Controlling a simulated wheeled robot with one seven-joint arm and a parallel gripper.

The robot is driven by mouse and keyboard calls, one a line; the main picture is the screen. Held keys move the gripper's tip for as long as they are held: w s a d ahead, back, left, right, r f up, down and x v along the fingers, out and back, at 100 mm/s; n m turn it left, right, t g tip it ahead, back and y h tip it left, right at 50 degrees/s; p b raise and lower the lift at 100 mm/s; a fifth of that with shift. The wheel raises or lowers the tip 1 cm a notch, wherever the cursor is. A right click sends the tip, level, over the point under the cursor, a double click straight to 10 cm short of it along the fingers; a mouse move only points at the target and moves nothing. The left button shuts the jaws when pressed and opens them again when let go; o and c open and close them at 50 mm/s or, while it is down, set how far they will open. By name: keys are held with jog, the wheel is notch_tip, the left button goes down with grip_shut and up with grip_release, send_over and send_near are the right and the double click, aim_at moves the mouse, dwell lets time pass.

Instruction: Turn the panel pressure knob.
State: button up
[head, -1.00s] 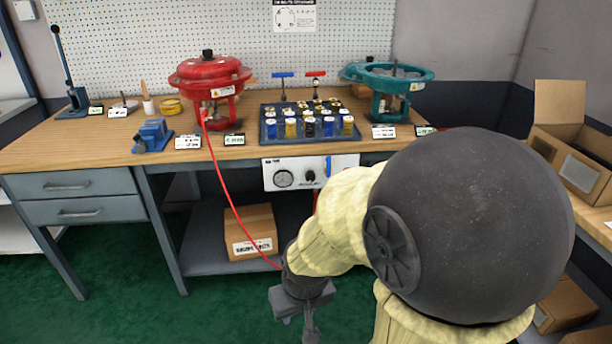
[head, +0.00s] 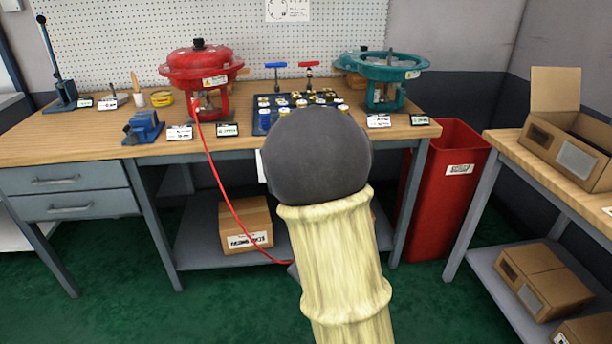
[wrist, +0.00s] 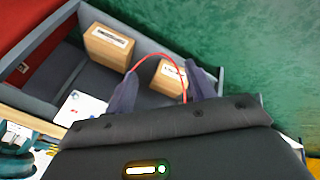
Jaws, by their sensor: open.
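The white panel (head: 261,166) under the front edge of the bench is almost wholly hidden by my arm in the head view; only a thin sliver shows. In the wrist view the white panel (wrist: 80,108) shows at the left, beside one finger, with small coloured marks. I cannot make out the pressure knob in either present view. My gripper (wrist: 163,78) is open and empty in the wrist view, its two dark fingers wide apart, and apart from the panel. In the head view it is hidden behind my arm.
A red hose (head: 224,196) hangs from the red actuator (head: 201,75) and runs behind my arm; it also arcs between the fingers in the wrist view (wrist: 158,58). A cardboard box (head: 246,224) sits on the lower shelf. A red bin (head: 445,190) stands at the bench's right end.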

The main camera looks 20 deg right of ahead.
jog(key=w+d+f+n+t+h+b, duration=0.25)
jog(key=w+d+n+t+h, duration=0.2)
jog(key=w+d+n, duration=0.65)
jog(key=w+a+r+n+t+y+b, duration=0.1)
jog(key=w+r+n+t, duration=0.4)
jog(key=n, duration=1.2)
jog(key=w+t+y+b, duration=0.1)
jog(key=w+t, duration=0.1)
jog(key=w, duration=0.1)
jog(key=shift+a+r+t, duration=0.15)
jog(key=shift+a+t, duration=0.1)
jog(key=shift+t, duration=0.1)
jog(key=shift+w, duration=0.1)
jog(key=b+x, duration=0.3)
jog(key=x, duration=1.4)
jog(key=shift+w+d, duration=0.1)
